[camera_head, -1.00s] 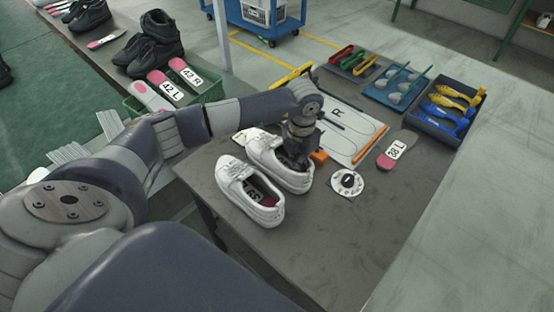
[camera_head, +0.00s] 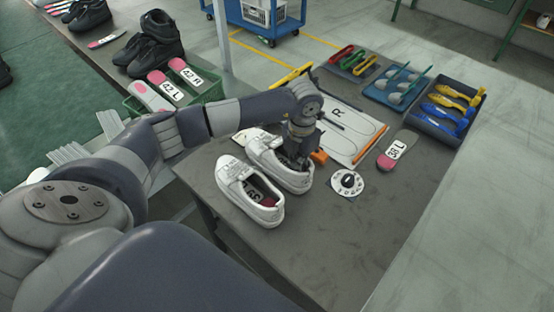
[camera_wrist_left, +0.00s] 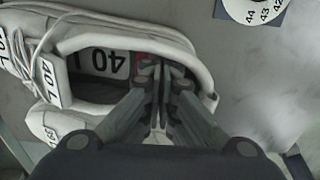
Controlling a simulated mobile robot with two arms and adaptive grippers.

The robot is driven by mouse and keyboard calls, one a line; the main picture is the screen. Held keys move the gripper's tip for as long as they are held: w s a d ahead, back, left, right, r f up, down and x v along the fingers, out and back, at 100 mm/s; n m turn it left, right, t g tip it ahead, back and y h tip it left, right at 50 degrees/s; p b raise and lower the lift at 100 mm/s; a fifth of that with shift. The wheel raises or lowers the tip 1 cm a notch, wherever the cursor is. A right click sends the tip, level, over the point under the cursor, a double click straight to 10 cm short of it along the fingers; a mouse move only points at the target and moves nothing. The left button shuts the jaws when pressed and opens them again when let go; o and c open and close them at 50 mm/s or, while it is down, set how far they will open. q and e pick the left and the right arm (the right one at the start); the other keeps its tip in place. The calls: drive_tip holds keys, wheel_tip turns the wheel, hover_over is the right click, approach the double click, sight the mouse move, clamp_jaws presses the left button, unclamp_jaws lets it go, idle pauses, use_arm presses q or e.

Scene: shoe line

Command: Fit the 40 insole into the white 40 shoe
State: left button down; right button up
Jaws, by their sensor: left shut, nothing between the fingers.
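A pair of white shoes stands side by side on the grey table. The farther white shoe (camera_head: 276,165) has a 40 L tag in the left wrist view (camera_wrist_left: 57,82). An insole (camera_wrist_left: 108,62) marked 40 lies inside this shoe, its pink heel part partly covered by my fingers. My left gripper (camera_head: 300,158) is shut and empty, with its fingertips (camera_wrist_left: 160,72) in the heel end of the shoe's opening. The nearer white shoe (camera_head: 240,182) holds a dark insole with pink; its number is hard to read. My right gripper is not in view.
A 38 L insole (camera_head: 394,152) and a round size dial (camera_head: 348,183) lie to the right. A white board marked R (camera_head: 362,134), a tray of blue and yellow tools (camera_head: 433,125) and a green crate (camera_head: 212,90) are behind. The front right tabletop is clear.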

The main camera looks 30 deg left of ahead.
use_arm(q)
drive_tip(key=shift+a+f+b, duration=0.2)
drive_tip(key=shift+f+b, duration=0.65)
drive_tip(key=shift+f, duration=0.2)
drive_tip(key=shift+r+p, duration=0.7)
drive_tip(key=shift+r, duration=0.25)
wheel_tip(320, 180, up, 9)
drive_tip(key=p, duration=0.5)
drive_tip(key=shift+p, duration=0.4)
